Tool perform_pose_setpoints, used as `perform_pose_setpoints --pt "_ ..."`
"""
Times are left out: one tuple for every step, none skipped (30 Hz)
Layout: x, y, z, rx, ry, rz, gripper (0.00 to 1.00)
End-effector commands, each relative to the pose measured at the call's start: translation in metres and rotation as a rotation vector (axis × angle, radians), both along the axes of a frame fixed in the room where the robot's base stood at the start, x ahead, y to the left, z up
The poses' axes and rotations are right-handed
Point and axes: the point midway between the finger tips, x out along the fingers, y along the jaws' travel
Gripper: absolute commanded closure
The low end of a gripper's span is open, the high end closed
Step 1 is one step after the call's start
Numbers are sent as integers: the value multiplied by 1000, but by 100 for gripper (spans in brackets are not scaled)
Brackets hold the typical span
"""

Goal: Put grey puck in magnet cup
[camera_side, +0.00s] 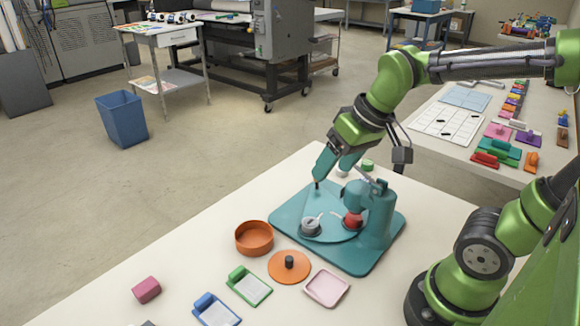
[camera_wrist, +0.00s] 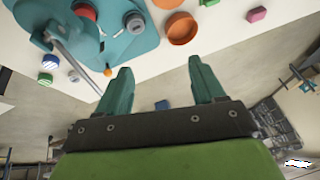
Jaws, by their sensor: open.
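A grey round piece (camera_side: 311,227), which looks like the grey puck, sits on the teal press (camera_side: 375,258); it also shows in the wrist view (camera_wrist: 135,22). A red round piece (camera_side: 353,220) is beside it under the press head. An open orange round cup (camera_side: 254,237) stands on the table left of the press; it also shows in the wrist view (camera_wrist: 181,28). I cannot tell which piece is the magnet cup. My gripper (camera_side: 335,172) is open and empty, above the far side of the press. Its two teal fingers (camera_wrist: 160,70) are apart in the wrist view.
An orange disc with a dark knob (camera_side: 289,266), a pink tray (camera_side: 326,288), green (camera_side: 250,286) and blue (camera_side: 216,311) clipboard-like pieces and a magenta block (camera_side: 146,289) lie at the front. Small cylinders stand behind the press. The table's left side has free room.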

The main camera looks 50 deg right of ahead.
Motion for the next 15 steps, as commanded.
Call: perform_pose_setpoints --pt "-11 3 6 30 -53 -34 32" --pt "-16 5 9 50 -77 -55 32" --pt "-22 6 11 73 -106 -78 32" --pt "-26 8 13 88 -126 -93 32" --pt "-29 8 14 102 -142 -107 32" --pt "-32 10 15 118 -159 -121 32" --pt "-34 10 15 128 -168 -131 32" --pt "-36 11 16 135 -177 -137 32" --pt "-37 11 16 143 -185 -143 32" --pt "-38 11 16 146 -188 -147 32" --pt "-38 11 16 149 -189 -149 32" --pt "-38 11 16 150 -190 -150 32" --pt "-38 11 16 150 -190 -150 32" --pt "-38 11 16 150 -189 -150 32" --pt "-38 11 16 150 -189 -150 32"
